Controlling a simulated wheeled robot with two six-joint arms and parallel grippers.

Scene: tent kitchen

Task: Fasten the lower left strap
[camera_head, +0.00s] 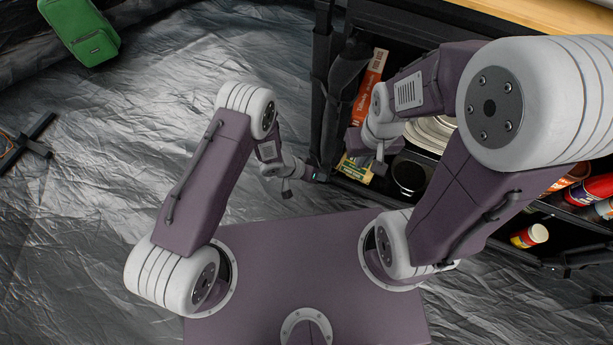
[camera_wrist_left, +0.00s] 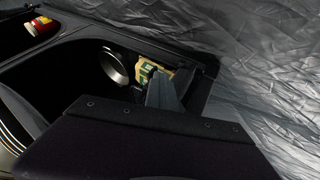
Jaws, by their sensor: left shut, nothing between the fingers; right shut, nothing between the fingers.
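A black fabric shelf unit (camera_head: 322,70) stands right of centre in the head view, its left post dark. A dark bundle of fabric (camera_head: 346,76) hangs at its upper left. I cannot make out the lower left strap against the dark fabric. My left gripper (camera_head: 312,175) is shut and empty at the unit's lower left corner; its grey fingers also show in the left wrist view (camera_wrist_left: 163,93), before the unit's opening. Whether they touch the fabric is unclear. My right gripper (camera_head: 355,141) is shut and empty in front of the shelf opening, partly hidden by its wrist.
The shelves hold an orange box (camera_head: 371,79), pale plates (camera_head: 432,131), a yellow-green box (camera_head: 355,169), a dark pot (camera_head: 408,174) and a red-yellow jar (camera_head: 530,236). A green bag (camera_head: 80,28) lies at the far left. Crumpled grey floor sheeting is clear left of the unit.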

